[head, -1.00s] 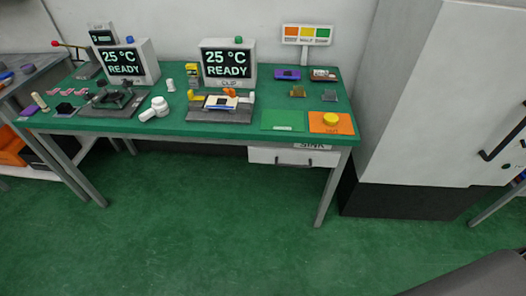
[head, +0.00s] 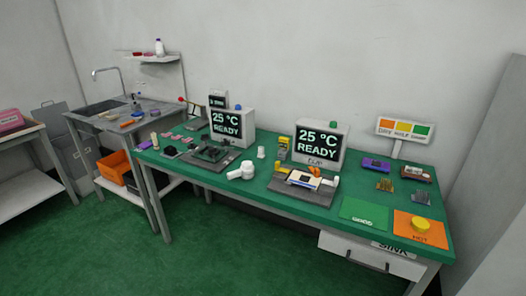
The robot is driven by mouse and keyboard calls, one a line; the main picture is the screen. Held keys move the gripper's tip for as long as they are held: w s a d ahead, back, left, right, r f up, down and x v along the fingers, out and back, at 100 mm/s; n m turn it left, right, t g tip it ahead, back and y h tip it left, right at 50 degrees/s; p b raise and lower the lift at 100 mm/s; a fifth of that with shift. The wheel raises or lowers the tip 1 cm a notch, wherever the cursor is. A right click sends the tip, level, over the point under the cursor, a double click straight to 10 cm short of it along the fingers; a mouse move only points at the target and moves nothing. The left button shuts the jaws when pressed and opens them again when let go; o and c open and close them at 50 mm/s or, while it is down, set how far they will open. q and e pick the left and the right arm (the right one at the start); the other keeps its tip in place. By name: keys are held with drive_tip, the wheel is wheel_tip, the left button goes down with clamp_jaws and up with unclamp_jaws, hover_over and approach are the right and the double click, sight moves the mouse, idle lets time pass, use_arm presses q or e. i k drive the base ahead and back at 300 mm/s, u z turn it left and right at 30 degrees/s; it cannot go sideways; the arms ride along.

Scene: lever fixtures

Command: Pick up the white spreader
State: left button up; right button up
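I cannot tell for sure which thing is the white spreader. A white object with a round end and a short thick handle (head: 241,171) lies on the green bench top (head: 225,183), left of the middle. A small white upright piece (head: 261,152) stands behind it, a little to the right. Both are small in the head view and stand apart from other things. Neither of my grippers is in view.
Two "25 °C READY" displays (head: 232,126) stand at the bench's back. A dark fixture (head: 209,151) and a clip fixture (head: 303,182) flank the white object. A sink counter (head: 118,110) stands left. Green floor in front is clear.

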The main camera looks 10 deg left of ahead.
sight(261, 149)
drive_tip(key=u, duration=0.55)
drive_tip(key=i, duration=0.7)
drive_tip(key=z, duration=3.15)
drive_tip(key=k, duration=0.5)
drive_tip(key=u, duration=0.95)
